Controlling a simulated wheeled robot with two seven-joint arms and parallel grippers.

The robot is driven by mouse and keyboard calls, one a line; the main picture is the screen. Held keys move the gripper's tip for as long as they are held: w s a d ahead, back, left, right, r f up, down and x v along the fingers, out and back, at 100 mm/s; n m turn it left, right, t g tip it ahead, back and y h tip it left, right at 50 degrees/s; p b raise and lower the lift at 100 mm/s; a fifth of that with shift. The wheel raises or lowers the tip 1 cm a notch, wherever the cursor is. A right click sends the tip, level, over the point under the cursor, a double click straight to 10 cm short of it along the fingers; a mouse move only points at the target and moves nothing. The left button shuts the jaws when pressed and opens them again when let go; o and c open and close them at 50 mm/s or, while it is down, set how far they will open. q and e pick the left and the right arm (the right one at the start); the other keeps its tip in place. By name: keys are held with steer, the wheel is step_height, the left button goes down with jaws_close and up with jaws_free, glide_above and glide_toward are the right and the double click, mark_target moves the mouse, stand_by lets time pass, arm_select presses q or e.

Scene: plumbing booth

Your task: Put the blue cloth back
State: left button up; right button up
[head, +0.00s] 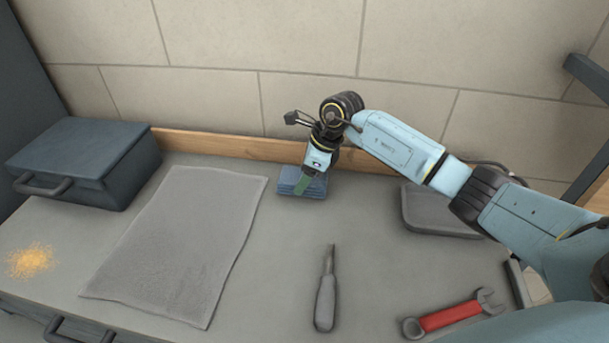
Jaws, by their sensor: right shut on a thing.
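The blue cloth (290,181) is a small folded stack on the grey worktop, near the wooden strip at the back. My right gripper (304,184) points down onto the cloth and is shut on it. The fingertips hide part of the cloth, and I cannot tell whether it is lifted at all. My left gripper is not in the head view.
A grey mat (185,245) lies left of the cloth. A dark toolbox (85,165) stands at the back left, with yellowish crumbs (31,261) in front. A grey tray (432,215), a screwdriver (326,295) and a red wrench (452,316) lie to the right.

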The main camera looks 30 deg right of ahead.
steer(key=shift+f, duration=0.35)
steer(key=shift+f, duration=0.1)
steer(key=o, duration=1)
steer(key=shift+c, duration=0.2)
steer(key=v, duration=1.2)
